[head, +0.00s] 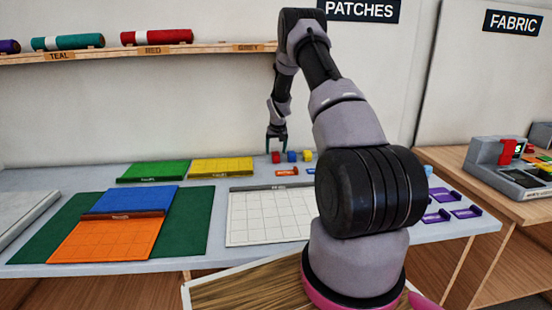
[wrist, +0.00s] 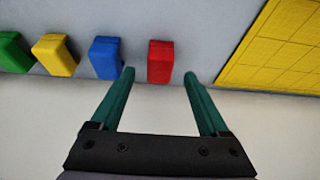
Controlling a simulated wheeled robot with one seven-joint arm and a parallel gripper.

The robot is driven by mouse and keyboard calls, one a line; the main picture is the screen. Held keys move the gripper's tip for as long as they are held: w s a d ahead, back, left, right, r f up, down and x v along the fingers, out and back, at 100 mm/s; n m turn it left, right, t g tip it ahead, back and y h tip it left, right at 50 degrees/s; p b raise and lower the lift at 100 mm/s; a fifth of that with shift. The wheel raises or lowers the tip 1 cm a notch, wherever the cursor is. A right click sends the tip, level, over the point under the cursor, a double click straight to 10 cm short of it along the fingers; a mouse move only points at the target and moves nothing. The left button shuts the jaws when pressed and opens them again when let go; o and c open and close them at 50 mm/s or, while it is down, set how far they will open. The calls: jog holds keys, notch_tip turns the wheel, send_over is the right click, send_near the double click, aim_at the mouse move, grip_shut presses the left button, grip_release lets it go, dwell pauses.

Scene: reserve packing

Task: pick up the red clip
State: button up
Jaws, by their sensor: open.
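The red clip (wrist: 160,62) is a small red block on the grey table in the wrist view, between and just beyond my two fingertips. In the head view the red clip (head: 276,157) stands at the back of the table, below my gripper (head: 277,147). My gripper is open and empty, with its green fingers (wrist: 158,78) spread on either side of the clip's line. The left fingertip is close to the blue clip (wrist: 105,58). I cannot tell the exact height of the fingers over the table.
A yellow clip (wrist: 54,55) and a green clip (wrist: 12,52) stand left of the blue one in the wrist view. A yellow gridded mat (wrist: 285,50) lies to the right. In the head view a white gridded mat (head: 262,228) lies in front, and the wall stands close behind.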

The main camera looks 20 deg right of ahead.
aim_at(276, 154)
jog(key=x, duration=0.4)
jog(key=shift+w+r, duration=0.1)
jog(key=c, duration=1.2)
jog(key=shift+r, duration=0.15)
jog(key=shift+r, duration=0.2)
jog(key=r, duration=0.6)
jog(key=shift+s+r, duration=0.2)
jog(key=shift+r, duration=0.2)
jog(key=s+a, duration=0.1)
jog(key=s, duration=0.5)
jog(key=s+a, duration=0.2)
jog(key=s, duration=0.4)
jog(key=s+a, duration=0.2)
jog(key=s, duration=0.5)
jog(key=shift+a+f, duration=0.2)
jog(key=shift+f, duration=0.05)
